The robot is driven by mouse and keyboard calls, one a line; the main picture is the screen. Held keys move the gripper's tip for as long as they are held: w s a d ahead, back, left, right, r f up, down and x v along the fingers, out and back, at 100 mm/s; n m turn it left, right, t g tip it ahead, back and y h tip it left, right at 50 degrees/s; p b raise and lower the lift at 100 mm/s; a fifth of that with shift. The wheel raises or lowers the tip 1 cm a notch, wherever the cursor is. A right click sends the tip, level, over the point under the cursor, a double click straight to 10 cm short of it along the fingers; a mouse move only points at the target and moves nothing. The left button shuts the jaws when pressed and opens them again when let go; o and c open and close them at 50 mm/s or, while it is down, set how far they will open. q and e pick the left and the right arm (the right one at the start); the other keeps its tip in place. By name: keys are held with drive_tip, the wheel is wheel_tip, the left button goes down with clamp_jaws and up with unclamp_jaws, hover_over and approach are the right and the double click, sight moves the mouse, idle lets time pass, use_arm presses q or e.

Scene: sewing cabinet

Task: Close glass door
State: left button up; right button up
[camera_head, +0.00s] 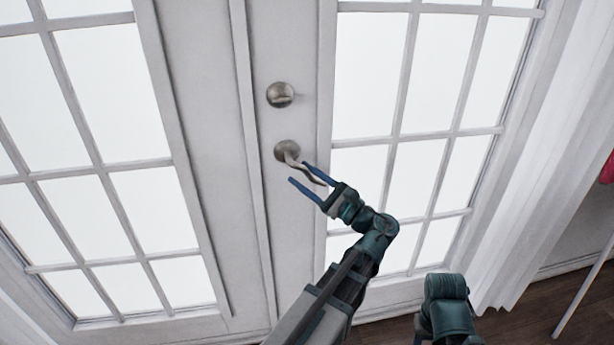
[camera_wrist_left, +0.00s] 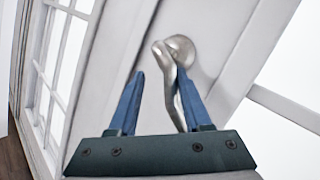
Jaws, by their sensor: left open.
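The white glass door (camera_head: 325,100) has many panes and fills the right half of the head view. Its silver lever handle (camera_head: 291,158) sits below a round lock (camera_head: 280,94). My left gripper (camera_head: 298,172) is open at the lever, with its two blue fingers on either side of it. In the left wrist view the curved lever (camera_wrist_left: 170,75) runs down between the fingertips (camera_wrist_left: 162,82), nearer the right finger. I cannot tell whether a finger touches it. My right gripper is out of view.
A second white glass-paned door panel (camera_head: 188,140) stands to the left, with a vertical seam between the two. I cannot tell whether the seam is fully closed. A white curtain (camera_head: 540,180) hangs at the right. Dark wooden floor (camera_head: 530,300) shows at the lower right.

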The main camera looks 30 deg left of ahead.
use_arm(q)
drive_tip(key=shift+s, duration=0.1)
drive_tip(key=b+v, duration=0.2)
drive_tip(key=v, duration=0.5)
drive_tip(key=shift+d, duration=0.25)
idle(0.4)
